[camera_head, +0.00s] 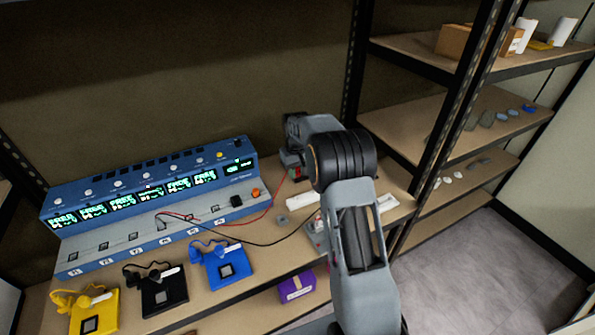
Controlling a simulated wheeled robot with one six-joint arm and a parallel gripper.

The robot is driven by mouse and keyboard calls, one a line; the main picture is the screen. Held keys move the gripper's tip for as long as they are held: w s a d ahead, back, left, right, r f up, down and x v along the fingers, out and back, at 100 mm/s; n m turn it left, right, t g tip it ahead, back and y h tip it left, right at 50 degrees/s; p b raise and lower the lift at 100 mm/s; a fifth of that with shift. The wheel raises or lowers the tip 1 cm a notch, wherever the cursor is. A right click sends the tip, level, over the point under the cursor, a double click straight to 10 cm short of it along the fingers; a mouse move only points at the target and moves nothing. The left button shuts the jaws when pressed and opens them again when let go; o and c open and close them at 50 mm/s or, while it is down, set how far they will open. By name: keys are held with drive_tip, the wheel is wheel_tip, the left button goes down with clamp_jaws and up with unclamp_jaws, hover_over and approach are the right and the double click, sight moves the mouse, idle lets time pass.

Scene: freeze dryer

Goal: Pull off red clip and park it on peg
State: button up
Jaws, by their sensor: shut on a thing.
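My gripper (292,165) is at the end of my arm, above the back right part of the bench. It is small and partly hidden by my wrist. It is shut on what looks like the red clip (295,178), where a thin red cable ends. A dark block stands just beside the clip, and I cannot tell whether the clip touches it. A black cable runs along the bench to a pale piece with red marks (314,232), partly hidden behind my arm. I cannot make out the peg.
A blue device (150,190) with several lit green displays fills the bench's left side. Yellow (96,312), black (163,290) and blue (224,264) modules lie in front. Shelves (465,125) stand at the right.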

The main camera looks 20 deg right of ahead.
drive_tip(key=shift+f, duration=0.1)
drive_tip(key=shift+f+b, duration=1)
drive_tip(key=shift+f, duration=0.65)
drive_tip(key=p, duration=0.3)
drive_tip(key=shift+r, duration=0.3)
drive_tip(key=shift+p, duration=0.4)
drive_tip(key=shift+f, duration=0.2)
drive_tip(key=shift+f+b, duration=2.2)
drive_tip(key=shift+f, duration=1.55)
drive_tip(key=shift+r+p, duration=0.3)
drive_tip(key=shift+r, duration=0.35)
